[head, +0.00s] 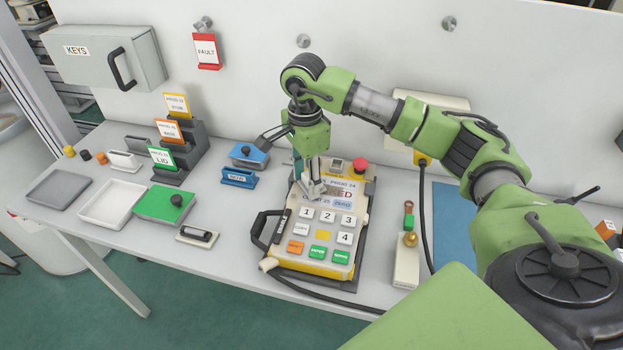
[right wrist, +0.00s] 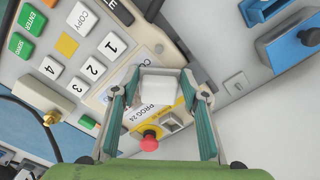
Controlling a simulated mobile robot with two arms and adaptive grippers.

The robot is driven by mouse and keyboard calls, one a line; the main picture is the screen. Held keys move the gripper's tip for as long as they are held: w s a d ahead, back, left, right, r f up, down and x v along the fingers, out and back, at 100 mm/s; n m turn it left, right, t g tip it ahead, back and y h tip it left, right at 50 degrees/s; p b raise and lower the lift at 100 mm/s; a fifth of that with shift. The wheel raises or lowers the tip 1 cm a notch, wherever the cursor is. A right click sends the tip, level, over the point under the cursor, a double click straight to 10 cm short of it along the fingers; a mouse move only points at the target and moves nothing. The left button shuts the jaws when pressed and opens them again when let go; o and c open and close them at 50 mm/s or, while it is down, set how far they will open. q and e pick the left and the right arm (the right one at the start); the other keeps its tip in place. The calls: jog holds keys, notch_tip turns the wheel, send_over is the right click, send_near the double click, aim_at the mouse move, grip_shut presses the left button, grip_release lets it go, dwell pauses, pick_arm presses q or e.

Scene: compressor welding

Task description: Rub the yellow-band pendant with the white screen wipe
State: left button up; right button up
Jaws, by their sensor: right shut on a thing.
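The yellow-band pendant (head: 325,236) lies on the bench in its dark cradle, with white, orange and green keys and a lit screen (head: 354,190) showing "PROG 24" and partly covered red letters. My right gripper (head: 312,182) points down over the screen's left part. It is shut on the white screen wipe (right wrist: 158,84), which sits between its two fingers in the right wrist view. The wipe is at or just above the screen; I cannot tell whether it touches. The pendant's keys (right wrist: 83,18) also show in the right wrist view. My left gripper is not in view.
A red stop button (head: 360,165) stands at the pendant's top right. A blue holder (head: 239,177) is to its left, and a cable runs from its lower edge. Trays (head: 112,222) and card stands fill the left side. A blue mat (head: 452,235) lies at right.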

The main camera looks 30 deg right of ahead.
aim_at(302, 186)
jog(key=shift+a+f, duration=0.25)
jog(key=shift+a, duration=0.15)
jog(key=shift+w+r+p, duration=0.15)
jog(key=shift+r+p, duration=0.2)
jog(key=shift+r, duration=0.1)
jog(key=r+p, duration=0.1)
jog(key=r, duration=0.1)
jog(key=shift+w+a+r+p, duration=0.15)
jog(key=shift+w+r+p, duration=0.15)
jog(key=shift+r+p, duration=0.1)
jog(key=c, duration=0.6)
jog(key=shift+o, duration=0.2)
jog(key=shift+r+p, duration=0.45)
jog(key=shift+r, duration=0.65)
jog(key=shift+d, duration=0.2)
jog(key=shift+s, duration=0.1)
jog(key=shift+r+p, duration=1)
jog(key=shift+r, duration=0.55)
